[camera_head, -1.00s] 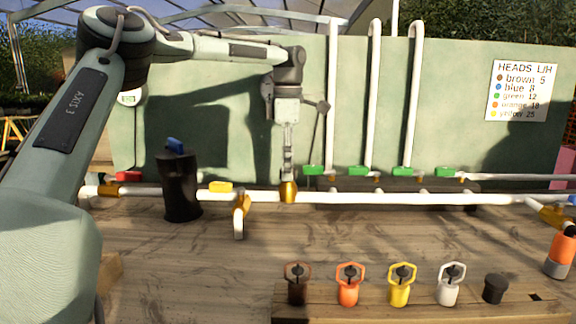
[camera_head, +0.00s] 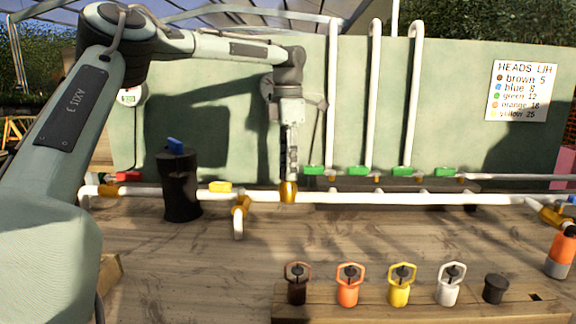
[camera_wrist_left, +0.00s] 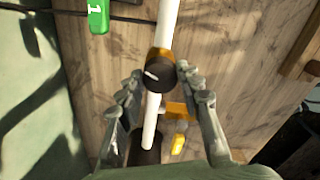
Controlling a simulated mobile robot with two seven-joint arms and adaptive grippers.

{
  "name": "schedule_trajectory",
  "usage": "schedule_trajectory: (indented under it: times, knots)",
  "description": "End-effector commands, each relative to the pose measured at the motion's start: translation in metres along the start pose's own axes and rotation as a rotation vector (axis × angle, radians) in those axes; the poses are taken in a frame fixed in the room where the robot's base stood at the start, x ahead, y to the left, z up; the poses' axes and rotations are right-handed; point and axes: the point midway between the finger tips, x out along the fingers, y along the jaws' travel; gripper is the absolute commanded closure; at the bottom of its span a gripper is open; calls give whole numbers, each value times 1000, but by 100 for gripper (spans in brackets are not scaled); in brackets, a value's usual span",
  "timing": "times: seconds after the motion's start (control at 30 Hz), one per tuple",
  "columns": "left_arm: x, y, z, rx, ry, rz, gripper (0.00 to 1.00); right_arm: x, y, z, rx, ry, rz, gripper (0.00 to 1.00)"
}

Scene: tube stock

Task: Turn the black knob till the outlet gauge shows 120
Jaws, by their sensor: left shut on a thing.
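The black knob (camera_wrist_left: 161,70) shows in the left wrist view, with a white pointer mark on its top. It sits on a brass body (camera_head: 288,194) on the white pipe. My left gripper (camera_head: 289,178) points straight down over that body, its fingers shut on the knob; in the left wrist view the fingers (camera_wrist_left: 161,92) flank it. In the head view the fingers hide the knob. A round gauge (camera_head: 131,97) on the wall at left is partly behind my arm; its reading is too small to tell. Another round dial's edge (camera_head: 266,87) shows behind my wrist. My right gripper is out of view.
A black filter with a blue handle (camera_head: 180,185) stands left of the knob. Several green valves (camera_head: 358,171) lie behind. Coloured heads (camera_head: 348,286) stand on a wooden rack in front. A bench area (camera_head: 400,235) is clear.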

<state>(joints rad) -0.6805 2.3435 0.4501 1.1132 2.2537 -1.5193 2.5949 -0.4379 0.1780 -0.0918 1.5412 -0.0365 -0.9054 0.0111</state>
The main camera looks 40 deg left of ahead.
Motion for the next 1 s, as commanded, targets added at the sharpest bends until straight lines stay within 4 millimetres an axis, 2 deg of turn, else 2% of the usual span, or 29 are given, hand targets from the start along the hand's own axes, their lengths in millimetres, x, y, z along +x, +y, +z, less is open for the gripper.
schedule_trajectory:
  times: [0.13,0.17,0.3,0.67,0.77,1.0]
  knots:
    - [-1,1,0,0,-1,2,94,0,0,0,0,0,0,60]
    - [-1,1,0,0,-1,2,63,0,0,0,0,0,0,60]
    - [-1,0,0,1,-1,2,45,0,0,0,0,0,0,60]
    - [-4,0,0,1,-1,2,44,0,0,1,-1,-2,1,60]
    - [-15,0,1,1,-1,3,44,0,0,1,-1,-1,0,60]
    - [-65,1,1,-1,-3,5,44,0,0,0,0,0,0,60]
